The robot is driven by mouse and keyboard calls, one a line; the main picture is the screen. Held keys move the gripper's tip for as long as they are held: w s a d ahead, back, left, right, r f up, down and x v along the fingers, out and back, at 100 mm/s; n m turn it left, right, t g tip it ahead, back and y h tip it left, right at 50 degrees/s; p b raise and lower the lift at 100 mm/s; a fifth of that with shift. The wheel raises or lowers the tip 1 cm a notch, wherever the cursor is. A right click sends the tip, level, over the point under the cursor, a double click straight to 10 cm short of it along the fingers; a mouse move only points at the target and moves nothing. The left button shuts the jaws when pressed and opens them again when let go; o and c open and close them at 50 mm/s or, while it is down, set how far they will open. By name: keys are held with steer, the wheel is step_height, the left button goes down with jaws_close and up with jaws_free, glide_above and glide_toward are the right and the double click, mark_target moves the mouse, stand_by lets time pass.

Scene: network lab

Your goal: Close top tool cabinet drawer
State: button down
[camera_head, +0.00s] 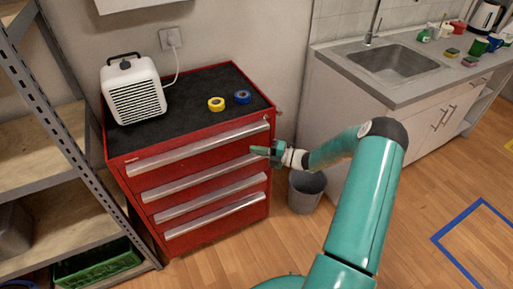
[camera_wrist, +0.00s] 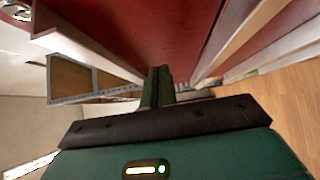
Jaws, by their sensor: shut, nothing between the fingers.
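The red tool cabinet (camera_head: 118,190) stands against the wall in the head view, with several drawers that have long silver handles. Its top drawer (camera_head: 200,148) looks close to flush with the front; a small gap cannot be ruled out. My gripper (camera_head: 256,150) is shut and empty at the right part of the cabinet front, just below the top drawer's handle. In the wrist view my shut fingers (camera_wrist: 160,74) point toward the red drawer front (camera_wrist: 130,35), between two silver handle strips. I cannot tell whether they touch it.
A white heater (camera_head: 132,92), a yellow tape roll (camera_head: 216,104) and a blue one (camera_head: 242,97) sit on the cabinet top. A grey bin (camera_head: 306,192) stands right of the cabinet, near my arm. Metal shelving (camera_head: 88,165) is close on the left. Floor is free at right.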

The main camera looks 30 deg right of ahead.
steer(key=v, duration=1)
steer(key=s+a+r+n+g+h, duration=0.2)
steer(key=s+a+r+n+g, duration=0.3)
steer(key=a+r+n, duration=0.45)
steer(key=s+a+r+n+g+h, duration=0.25)
steer(key=a+r+n+g, duration=0.4)
steer(key=a+n, duration=0.5)
steer(key=s+a+r+n+t+h, duration=0.2)
steer(key=s+r+n+h, duration=0.2)
steer(key=s+n, duration=0.5)
steer(key=s+a+r+n+t+h, duration=0.2)
steer(key=s+r+n+h, duration=0.2)
steer(key=s+r+n, duration=0.4)
steer(key=shift+s+r+n, duration=0.4)
steer(key=shift+r+n, duration=0.45)
steer(key=shift+n, duration=2.55)
steer(key=shift+a+t+h, duration=0.1)
steer(key=shift+t+h, duration=0.15)
